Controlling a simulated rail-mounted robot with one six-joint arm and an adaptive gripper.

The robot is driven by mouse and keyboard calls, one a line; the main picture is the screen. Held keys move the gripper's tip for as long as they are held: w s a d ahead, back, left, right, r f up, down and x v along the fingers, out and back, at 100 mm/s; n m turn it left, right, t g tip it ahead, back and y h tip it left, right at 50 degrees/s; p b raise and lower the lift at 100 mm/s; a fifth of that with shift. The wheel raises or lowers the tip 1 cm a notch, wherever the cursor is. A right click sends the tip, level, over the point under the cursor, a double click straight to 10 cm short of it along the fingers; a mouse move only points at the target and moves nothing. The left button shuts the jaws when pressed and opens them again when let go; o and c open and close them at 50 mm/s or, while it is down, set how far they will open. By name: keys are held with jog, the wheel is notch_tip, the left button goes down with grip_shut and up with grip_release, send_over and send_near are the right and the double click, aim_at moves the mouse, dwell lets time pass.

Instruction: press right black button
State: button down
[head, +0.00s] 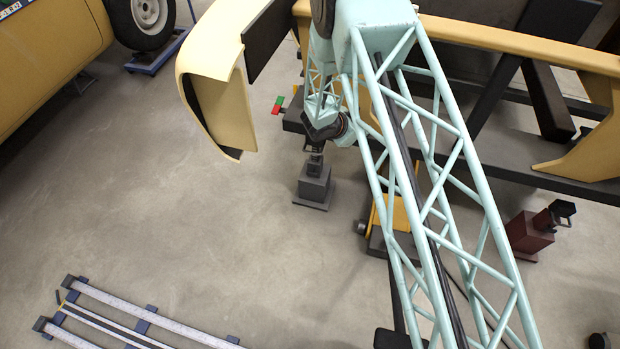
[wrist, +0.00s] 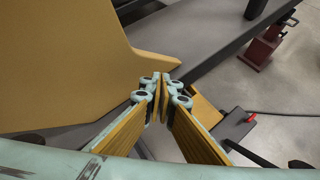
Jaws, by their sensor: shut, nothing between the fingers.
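My gripper (wrist: 163,94) shows in the middle of the wrist view, with its two yellow-faced fingers closed together at the tips and nothing between them. The tips appear in front of a large tan panel (wrist: 60,60) and a long dark grey beam (wrist: 205,55); I cannot tell whether they touch either. In the head view my turquoise lattice arm covers much of the right half, and I cannot make out the gripper there. I cannot clearly identify any black button, left or right, in either view.
A small red and green piece (head: 278,105) sits beside the arm. A grey stand (head: 314,188) and a dark red stand (head: 537,230) are on the floor. Rails (head: 140,310) lie at the lower left. The floor (head: 190,230) between is clear.

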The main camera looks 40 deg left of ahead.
jog(key=s+a+f+n+y, duration=0.2)
jog(key=s+a+f, duration=0.3)
jog(key=f, duration=0.5)
jog(key=s+a+f+n+y, duration=0.1)
jog(key=s+a+f+n, duration=0.3)
jog(key=s+f, duration=0.4)
jog(key=s+a+f+n+g+y+p, duration=0.1)
jog(key=s+a+f, duration=0.6)
jog(key=f, duration=0.7)
jog(key=shift+s+f+n+y, duration=0.15)
jog(key=shift+s+n+y, duration=0.1)
jog(key=shift+n+y, duration=0.75)
jog(key=shift+w+f, duration=0.1)
jog(key=b, duration=0.3)
send_near(313, 172)
jog(key=shift+w+a+f, duration=0.35)
jog(key=shift+w+f, duration=0.15)
jog(key=shift+f, duration=0.45)
jog(key=shift+w+a+f, duration=0.3)
jog(key=shift+w+f, duration=0.15)
jog(key=shift+f, duration=0.55)
jog(key=shift+w+a+f, duration=0.35)
jog(key=shift+w+f, duration=0.15)
jog(key=shift+f, duration=0.45)
jog(key=shift+w, duration=0.1)
